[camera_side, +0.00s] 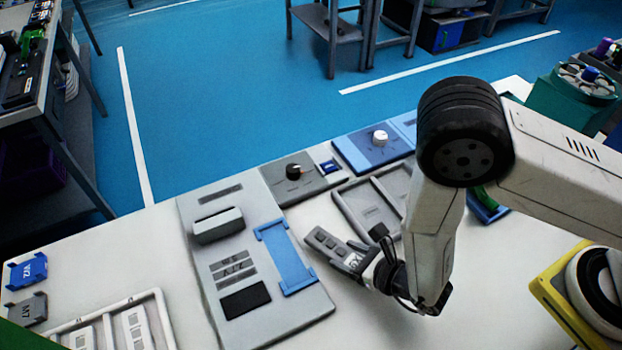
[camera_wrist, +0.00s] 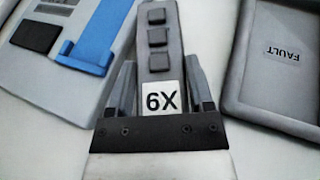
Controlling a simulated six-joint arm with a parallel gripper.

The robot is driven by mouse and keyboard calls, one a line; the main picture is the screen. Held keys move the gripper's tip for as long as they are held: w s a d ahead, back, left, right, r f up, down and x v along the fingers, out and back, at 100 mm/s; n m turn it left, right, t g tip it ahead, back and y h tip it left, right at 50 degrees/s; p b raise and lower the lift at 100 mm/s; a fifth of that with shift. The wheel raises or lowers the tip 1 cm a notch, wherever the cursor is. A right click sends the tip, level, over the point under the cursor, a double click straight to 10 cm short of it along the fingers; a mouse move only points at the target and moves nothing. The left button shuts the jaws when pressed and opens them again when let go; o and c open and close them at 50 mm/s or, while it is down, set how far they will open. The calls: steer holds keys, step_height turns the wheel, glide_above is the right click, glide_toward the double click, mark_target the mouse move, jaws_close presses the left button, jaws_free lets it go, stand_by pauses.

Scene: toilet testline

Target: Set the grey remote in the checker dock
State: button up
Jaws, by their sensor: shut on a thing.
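The grey remote (camera_side: 331,243) is held in my gripper (camera_side: 352,262), which is shut on its near end. In the wrist view the remote (camera_wrist: 159,50) lies between the fingers of my gripper (camera_wrist: 160,92), with several dark buttons and a white label reading like "X9" or "6X". The remote points up and left in the side view, above the white table just right of the blue dock (camera_side: 287,258) on the grey checker panel (camera_side: 215,265). The blue dock also shows at the upper left in the wrist view (camera_wrist: 92,40). The dock looks empty.
A grey tray (camera_wrist: 235,100) labelled "FAULT" lies right of the remote in the wrist view. A light tray (camera_side: 160,310) with remotes and two small docks are at the left.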

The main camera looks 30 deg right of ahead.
steer(key=shift+f, duration=1.15)
steer(key=shift+f, duration=0.1)
steer(key=o, duration=1.3)
steer(key=shift+o, duration=0.2)
steer(key=shift+s+r, duration=0.15)
steer(key=shift+r, duration=0.05)
steer(key=shift+v, duration=3.6)
